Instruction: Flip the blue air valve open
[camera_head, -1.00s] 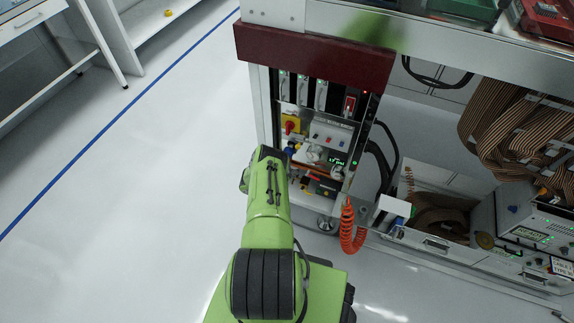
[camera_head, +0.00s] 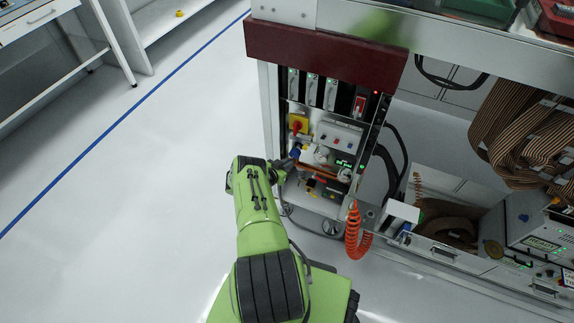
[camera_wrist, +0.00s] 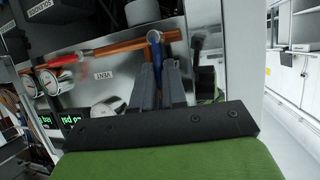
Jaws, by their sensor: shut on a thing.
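The blue air valve handle (camera_wrist: 154,38) is upright in the wrist view, in front of a copper-coloured pipe. My gripper (camera_wrist: 158,68) has its two dark fingers on either side of the lower part of the handle and is shut on it; the fingers hide that part. In the head view the blue handle (camera_head: 295,153) shows as a small patch at the tip of my gripper (camera_head: 288,161), at the left side of the cabinet's open bay. The lever's exact angle is hard to tell there.
A red-handled lever (camera_wrist: 92,52) lies along the pipe, left of the blue handle. Round gauges (camera_wrist: 48,82) sit further left. In the head view, a yellow-and-red switch (camera_head: 298,124) is just above, and an orange coiled hose (camera_head: 355,232) hangs at lower right. The floor at left is clear.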

